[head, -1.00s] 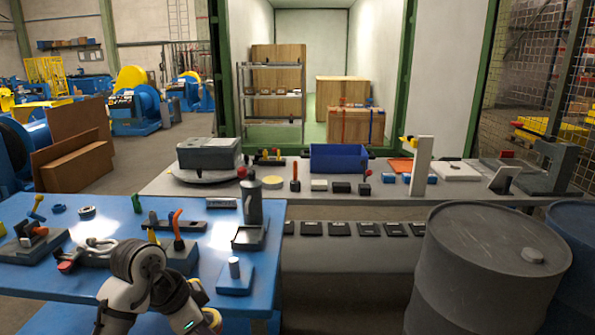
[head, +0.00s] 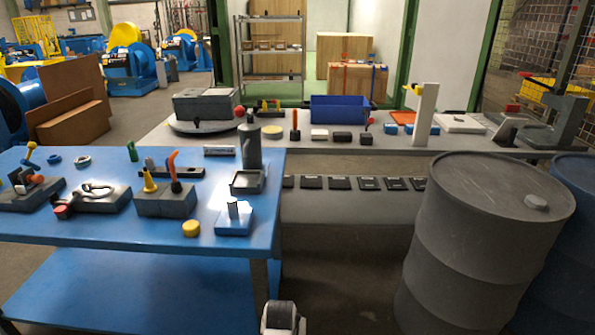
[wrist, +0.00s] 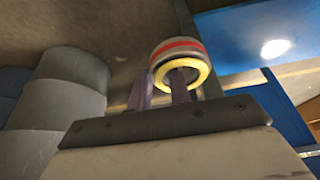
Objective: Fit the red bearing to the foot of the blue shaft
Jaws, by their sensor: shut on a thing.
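In the wrist view my gripper (wrist: 163,88) is shut on a ring-shaped part with a red band and a yellow rim (wrist: 180,62), which looks like the red bearing. One finger passes inside the ring and the other is outside it, so the ring's wall is between them. The head view does not show the gripper or the ring; only a white and dark piece of my arm shows at its bottom edge. I cannot make out the blue shaft or its foot in either view.
The blue table (head: 120,235) at left holds several fixtures, a yellow cylinder (head: 191,229) and a blue block with a grey pin (head: 234,222). A grey bench (head: 345,147) stands behind. A large grey barrel (head: 480,240) stands at right. Floor shows between table and barrel.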

